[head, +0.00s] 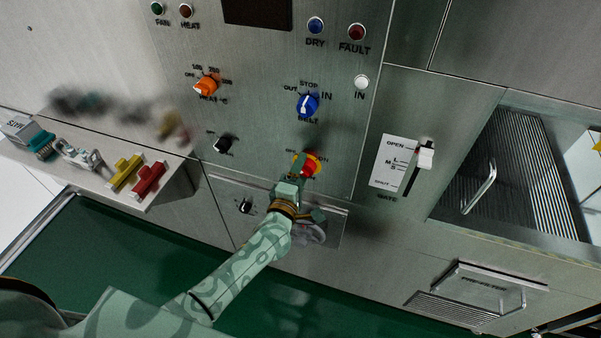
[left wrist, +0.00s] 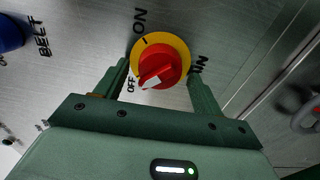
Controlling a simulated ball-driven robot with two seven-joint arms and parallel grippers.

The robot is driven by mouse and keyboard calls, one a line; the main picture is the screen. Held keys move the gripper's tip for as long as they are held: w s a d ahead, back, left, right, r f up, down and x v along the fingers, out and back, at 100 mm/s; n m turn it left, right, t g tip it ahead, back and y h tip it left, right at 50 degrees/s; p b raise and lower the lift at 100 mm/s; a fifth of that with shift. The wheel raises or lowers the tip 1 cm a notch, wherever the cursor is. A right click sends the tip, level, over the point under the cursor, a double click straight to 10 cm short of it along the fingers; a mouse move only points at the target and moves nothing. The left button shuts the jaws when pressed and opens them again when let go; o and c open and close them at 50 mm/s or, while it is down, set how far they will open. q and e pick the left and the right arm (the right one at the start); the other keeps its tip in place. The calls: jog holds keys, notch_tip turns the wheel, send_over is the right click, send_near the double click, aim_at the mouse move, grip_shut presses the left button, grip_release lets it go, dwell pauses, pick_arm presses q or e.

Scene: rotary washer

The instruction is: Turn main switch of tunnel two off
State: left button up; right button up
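The main switch is a red knob on a yellow ring (head: 316,158), low on the steel panel. In the left wrist view the red knob (left wrist: 158,69) fills the space ahead of my fingers, with its white pointer mark at the lower left, near the word OFF. The word ON stands above the ring; another label at right is partly hidden by a finger. My left gripper (left wrist: 158,80) is open, one finger on each side of the knob; I cannot tell whether either touches it. In the head view my left gripper (head: 298,178) covers part of the switch. My right gripper is not in view.
A blue belt knob (head: 307,105) sits above the switch, an orange heat knob (head: 207,85) and a black knob (head: 224,144) to its left. A gate slider (head: 425,156) is at right. A shelf with colored parts (head: 148,180) juts out at left.

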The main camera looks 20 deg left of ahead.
pick_arm(q)
jog(key=s, duration=1.6)
jog(key=shift+s+a, duration=0.15)
jog(key=shift+a, duration=0.15)
jog(key=s+f+m+g+h+b, duration=0.1)
jog(key=s+f+m+g, duration=0.2)
jog(key=f+m, duration=0.35)
jog(key=s+f+m+g+h, duration=0.1)
jog(key=s+f+m+g, duration=0.2)
jog(key=f, duration=0.7)
jog(key=s+f+m+g+h+b, duration=0.1)
jog(key=s+f+m+g, duration=0.1)
jog(key=s+f+m, duration=0.45)
jog(key=s+a+f+m+g+y+b, duration=0.1)
jog(key=s+a+f+g+b, duration=0.3)
jog(key=s+f, duration=0.7)
jog(key=s+a+f+m+g+y+b, duration=0.2)
jog(key=s+a+f+m+g+b, duration=0.2)
jog(key=s+f, duration=0.7)
notch_tip(320, 180, down, 3)
jog(key=shift+a+f+m+g+y+b, duration=0.2)
jog(key=shift+a+m+g+y+b, duration=0.2)
jog(key=shift+g, duration=0.2)
